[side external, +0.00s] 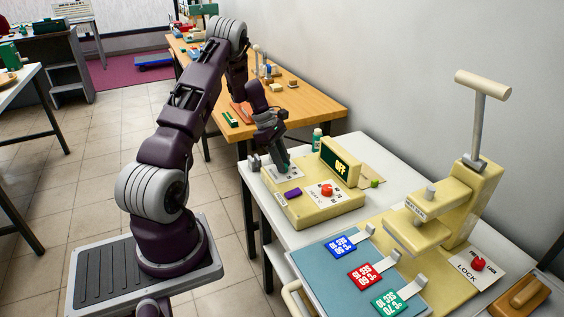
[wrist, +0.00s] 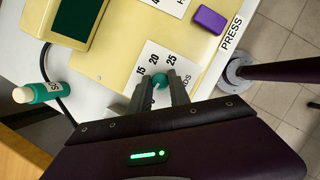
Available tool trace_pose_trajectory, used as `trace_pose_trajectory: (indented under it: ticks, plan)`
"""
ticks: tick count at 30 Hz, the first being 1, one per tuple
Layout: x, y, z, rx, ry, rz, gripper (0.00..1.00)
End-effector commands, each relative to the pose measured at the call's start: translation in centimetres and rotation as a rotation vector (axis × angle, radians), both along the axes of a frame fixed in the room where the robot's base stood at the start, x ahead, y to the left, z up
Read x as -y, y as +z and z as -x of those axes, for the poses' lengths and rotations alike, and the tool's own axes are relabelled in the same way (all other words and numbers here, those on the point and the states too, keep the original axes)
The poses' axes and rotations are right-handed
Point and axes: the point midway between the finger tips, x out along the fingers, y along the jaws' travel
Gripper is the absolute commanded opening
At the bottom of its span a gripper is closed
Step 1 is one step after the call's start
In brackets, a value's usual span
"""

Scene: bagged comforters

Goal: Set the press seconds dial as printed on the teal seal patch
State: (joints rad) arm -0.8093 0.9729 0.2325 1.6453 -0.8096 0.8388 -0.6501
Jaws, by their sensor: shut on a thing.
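The cream press control box (side external: 318,205) stands on the white table. Its seconds dial has a round teal knob (wrist: 160,80) on a white card (wrist: 172,62) printed 15, 20, 25, with other marks hidden by my fingers. My gripper (wrist: 160,88) is shut on the teal knob, one finger on each side. In the side view my gripper (side external: 282,166) points down at the far left of the box, and hides the knob. The teal seal patch (side external: 390,301) lies on a blue-grey mat at the front, with upside-down white print that seems to include "70°C" and "SEC 10".
A red knob (side external: 326,190) and purple block (side external: 293,194) are on the box. Blue (side external: 342,245) and red (side external: 366,274) patches lie beside the teal one. The cream press with its tall handle (side external: 483,85) stands right; a bottle (wrist: 38,93) stands behind the box.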

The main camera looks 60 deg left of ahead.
Motion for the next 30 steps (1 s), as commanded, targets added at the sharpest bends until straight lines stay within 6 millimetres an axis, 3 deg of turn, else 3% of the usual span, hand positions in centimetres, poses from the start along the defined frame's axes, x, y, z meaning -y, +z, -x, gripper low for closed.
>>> trace_pose_trajectory:
  ticks: [18, 30]
  plan:
    - [-0.19, 0.01, -0.31, 0.0, -0.487, -0.002, 0.0]
    - [-0.17, 0.05, -0.39, 0.0, -0.656, -0.001, 0.0]
